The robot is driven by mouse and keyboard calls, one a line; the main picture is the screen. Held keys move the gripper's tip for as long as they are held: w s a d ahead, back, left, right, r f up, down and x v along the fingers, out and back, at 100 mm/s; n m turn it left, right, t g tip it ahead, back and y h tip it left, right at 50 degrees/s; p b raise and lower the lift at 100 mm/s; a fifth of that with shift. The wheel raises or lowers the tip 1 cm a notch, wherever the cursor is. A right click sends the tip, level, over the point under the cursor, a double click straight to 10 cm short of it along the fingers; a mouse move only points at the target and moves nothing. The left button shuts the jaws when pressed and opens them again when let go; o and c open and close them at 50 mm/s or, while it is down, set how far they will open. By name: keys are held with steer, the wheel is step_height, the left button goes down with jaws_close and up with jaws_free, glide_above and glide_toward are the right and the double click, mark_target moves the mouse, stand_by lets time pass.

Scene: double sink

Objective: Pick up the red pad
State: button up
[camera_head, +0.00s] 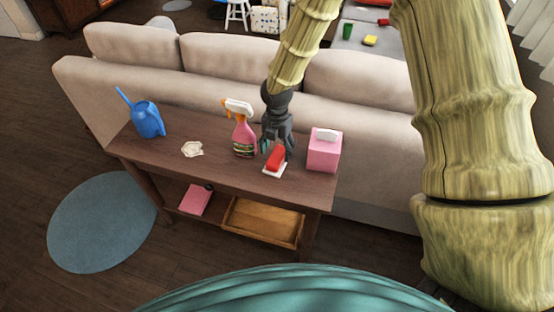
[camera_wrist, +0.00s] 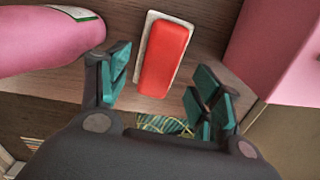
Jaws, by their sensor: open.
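The red pad (camera_head: 275,158) is a red block with a white base, lying on the brown console table (camera_head: 222,170) between a pink spray bottle and a pink tissue box. In the wrist view the red pad (camera_wrist: 166,60) lies just beyond my fingertips, with its white edge on the left. My gripper (camera_head: 277,146) is above and right behind the pad. In the wrist view my gripper (camera_wrist: 158,90) is open, its teal-padded fingers apart and nothing between them.
The spray bottle (camera_head: 243,135) stands close on the left and the tissue box (camera_head: 324,151) close on the right. A crumpled pale cloth (camera_head: 192,149) and a blue watering can (camera_head: 148,119) are farther left. A beige sofa (camera_head: 160,55) stands behind the table. A wooden tray (camera_head: 262,222) sits on the lower shelf.

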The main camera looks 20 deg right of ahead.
mark_target(277, 154)
steer(key=shift+f, duration=2)
steer(key=c, duration=1)
steer(key=shift+w+r, duration=0.1)
steer(key=shift+r, duration=1.45)
steer(key=shift+s+a+r, duration=0.1)
steer(key=shift+s+r, duration=0.15)
steer(key=s+a, duration=0.2)
steer(key=s, duration=0.2)
steer(key=s+a+r+b, duration=0.1)
steer(key=s+a, duration=0.2)
steer(key=s, duration=0.2)
steer(key=s+a+b, duration=0.1)
steer(key=s+a, duration=0.1)
steer(key=s, duration=0.2)
steer(key=shift+s+a+r, duration=0.25)
steer(key=shift+a, duration=0.05)
